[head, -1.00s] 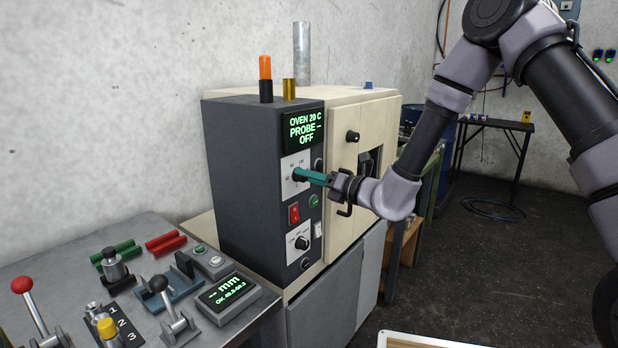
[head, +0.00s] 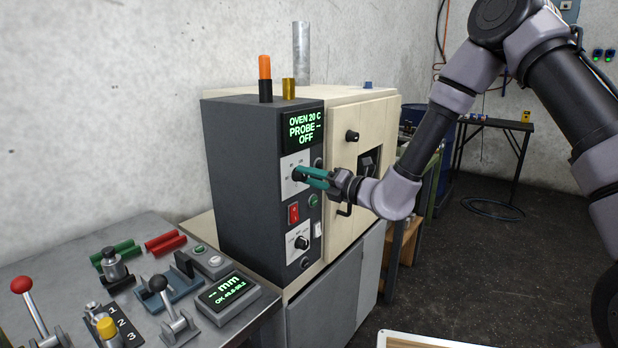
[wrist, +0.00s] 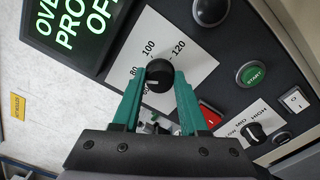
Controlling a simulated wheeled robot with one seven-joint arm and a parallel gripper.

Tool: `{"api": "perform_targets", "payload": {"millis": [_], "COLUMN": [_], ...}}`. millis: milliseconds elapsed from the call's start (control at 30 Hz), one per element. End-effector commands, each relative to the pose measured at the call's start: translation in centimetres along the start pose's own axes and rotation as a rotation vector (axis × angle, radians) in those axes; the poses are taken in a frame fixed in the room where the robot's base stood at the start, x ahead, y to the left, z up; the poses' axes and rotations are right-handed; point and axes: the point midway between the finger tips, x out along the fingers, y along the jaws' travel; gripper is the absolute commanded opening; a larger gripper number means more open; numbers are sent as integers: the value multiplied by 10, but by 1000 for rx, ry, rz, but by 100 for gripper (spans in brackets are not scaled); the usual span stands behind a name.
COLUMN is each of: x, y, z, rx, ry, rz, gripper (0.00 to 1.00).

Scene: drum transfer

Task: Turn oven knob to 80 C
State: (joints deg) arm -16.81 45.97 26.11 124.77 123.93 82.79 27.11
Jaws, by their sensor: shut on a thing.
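The oven knob (wrist: 159,76) is a round black knob on a white dial plate (wrist: 180,50) marked 60, 80, 100 and 120. A pale mark shows on the knob's lower left in the wrist view, near the 60. My gripper (wrist: 157,78) has its two teal fingers shut on the knob, one on each side. In the head view my gripper (head: 300,174) reaches the dial from the right, its fingers mostly hiding the knob. The green display (head: 305,130) above reads OVEN 20 C, PROBE –, OFF.
Below the dial are a red rocker switch (head: 294,213), a green START button (wrist: 252,74) and a LOW/MID/HIGH selector (head: 302,242). Another black knob (wrist: 211,10) sits beside the dial. The oven door (head: 362,150) is to the right. A bench with levers (head: 165,300) stands at left.

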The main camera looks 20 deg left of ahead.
Motion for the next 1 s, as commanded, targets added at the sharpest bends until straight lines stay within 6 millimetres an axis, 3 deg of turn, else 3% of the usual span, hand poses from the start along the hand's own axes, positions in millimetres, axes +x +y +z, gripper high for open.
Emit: {"api": "perform_targets", "payload": {"millis": [133,167,200,233,633,1000], "x": [-1,-1,-1,-1,-8,-77], "y": [-1,-1,-1,-1,-1,-1], "z": [-1,-1,-1,-1,0,0], "rx": [0,0,0,0,-1,1], "ry": [2,2,2,2,0,0], "rz": [-3,-3,-3,-3,-2,-4], "gripper": [0,54,70,73,73,73]}}
